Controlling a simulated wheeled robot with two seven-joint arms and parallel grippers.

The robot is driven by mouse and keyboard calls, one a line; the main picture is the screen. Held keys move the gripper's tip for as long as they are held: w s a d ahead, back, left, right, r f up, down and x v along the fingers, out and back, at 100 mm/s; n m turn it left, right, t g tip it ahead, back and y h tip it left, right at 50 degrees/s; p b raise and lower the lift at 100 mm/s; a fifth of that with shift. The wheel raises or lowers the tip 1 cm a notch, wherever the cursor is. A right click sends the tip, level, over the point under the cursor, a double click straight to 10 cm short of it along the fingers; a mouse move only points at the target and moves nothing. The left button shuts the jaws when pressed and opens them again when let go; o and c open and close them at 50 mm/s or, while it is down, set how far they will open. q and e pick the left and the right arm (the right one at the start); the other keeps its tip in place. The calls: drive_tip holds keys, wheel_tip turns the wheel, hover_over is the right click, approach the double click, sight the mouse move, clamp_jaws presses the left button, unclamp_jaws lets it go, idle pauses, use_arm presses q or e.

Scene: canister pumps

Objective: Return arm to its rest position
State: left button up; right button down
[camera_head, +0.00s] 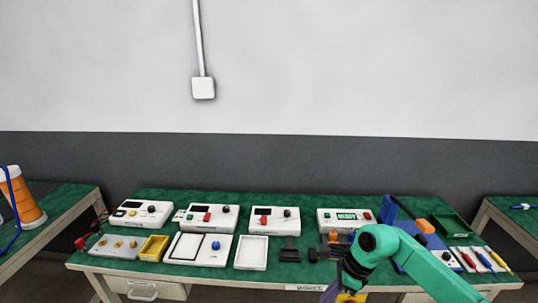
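My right arm (437,277), green with black joints, comes in from the lower right and bends at an elbow over the right part of the bench. Its far end points down toward the bench's front edge. My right gripper (346,296) shows only as a dark and yellow part at the bottom edge of the picture. Its fingertips are cut off, so I cannot tell whether it is open or holds anything. My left arm and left gripper are not in view.
A yellow tray (153,248), a white tray (251,252) and a green bin (450,226) stand there too. Several screwdrivers (485,261) lie at the right. Space above the bench is clear.

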drive_tip(key=w+a+f+m+t+y, duration=0.3)
drive_tip(key=w+a+m+t+y, duration=0.4)
drive_tip(key=m, duration=0.7)
drive_tip(key=s+d+f+m+t+h, duration=0.2)
drive_tip(key=s+d+f+m+h, duration=0.2)
drive_tip(key=d+f+m, duration=0.5)
drive_tip(key=s+d+f+m+t+h, duration=0.1)
drive_tip(key=s+d+f+m+h, duration=0.4)
drive_tip(key=f+m, duration=0.8)
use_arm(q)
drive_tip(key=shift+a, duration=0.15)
use_arm(e)
drive_tip(key=s+d+f+m+g+h, duration=0.1)
drive_tip(key=s+f+m+g, duration=0.3)
drive_tip(key=s, duration=1.2)
drive_tip(key=s+d+f+m+g+h, duration=0.1)
drive_tip(key=s+d+f+m+g, duration=0.2)
drive_tip(key=s+f+m, duration=0.5)
drive_tip(key=s+f+g, duration=0.1)
drive_tip(key=s+f, duration=0.4)
drive_tip(key=s, duration=0.4)
drive_tip(key=shift+s+m+g, duration=0.25)
drive_tip(key=shift+m+g, duration=0.05)
drive_tip(key=shift+g, duration=0.1)
